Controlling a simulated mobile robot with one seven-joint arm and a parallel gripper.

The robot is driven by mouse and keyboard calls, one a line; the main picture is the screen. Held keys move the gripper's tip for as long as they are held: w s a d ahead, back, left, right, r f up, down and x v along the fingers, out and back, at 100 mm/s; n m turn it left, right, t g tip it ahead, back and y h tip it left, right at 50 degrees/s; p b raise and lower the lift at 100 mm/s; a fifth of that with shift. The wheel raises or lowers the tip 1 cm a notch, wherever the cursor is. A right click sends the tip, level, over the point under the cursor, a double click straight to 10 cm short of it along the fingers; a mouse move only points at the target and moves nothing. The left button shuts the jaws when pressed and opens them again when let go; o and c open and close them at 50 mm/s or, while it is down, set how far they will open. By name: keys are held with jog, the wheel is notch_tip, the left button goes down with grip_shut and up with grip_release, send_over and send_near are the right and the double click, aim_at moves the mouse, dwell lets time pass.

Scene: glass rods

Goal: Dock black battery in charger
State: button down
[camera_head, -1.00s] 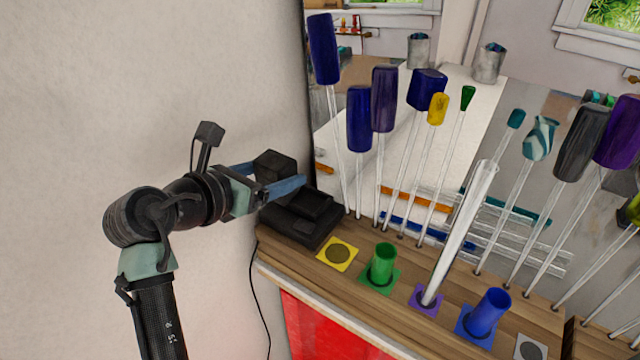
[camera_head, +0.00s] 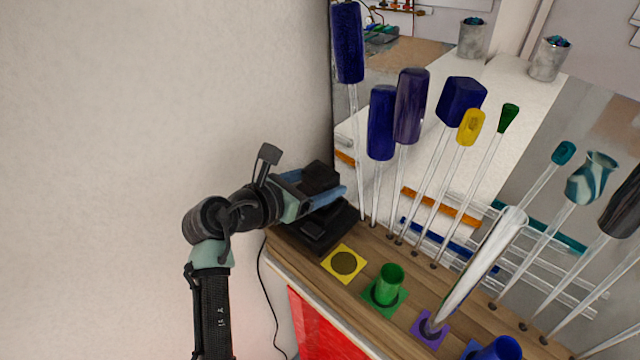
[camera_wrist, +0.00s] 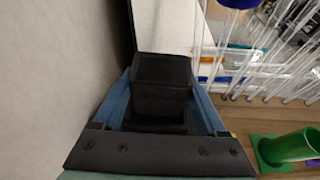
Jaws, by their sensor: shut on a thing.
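The black battery (camera_head: 320,177) is a dark block between the blue fingers of my gripper (camera_head: 325,188), which is shut on it. In the wrist view the battery (camera_wrist: 163,78) stands between both blue fingers. The black charger (camera_head: 318,232) sits at the left end of the wooden shelf. In the head view the battery and fingers are over the charger and cover its upper part. I cannot tell whether the battery touches the charger.
A yellow pad (camera_head: 344,263), a green cup (camera_head: 389,286) and a purple holder with a clear glass tube (camera_head: 480,265) stand along the shelf (camera_head: 400,250). Several colour-topped glass rods rise behind. A plain wall (camera_head: 120,120) is at the left.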

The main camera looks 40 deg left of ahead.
jog(key=shift+f, duration=0.6)
jog(key=shift+f, duration=0.2)
grip_release()
jog(key=shift+s+r, duration=0.2)
jog(key=b+v, duration=0.2)
jog(key=v, duration=0.9)
jog(key=shift+s, duration=0.35)
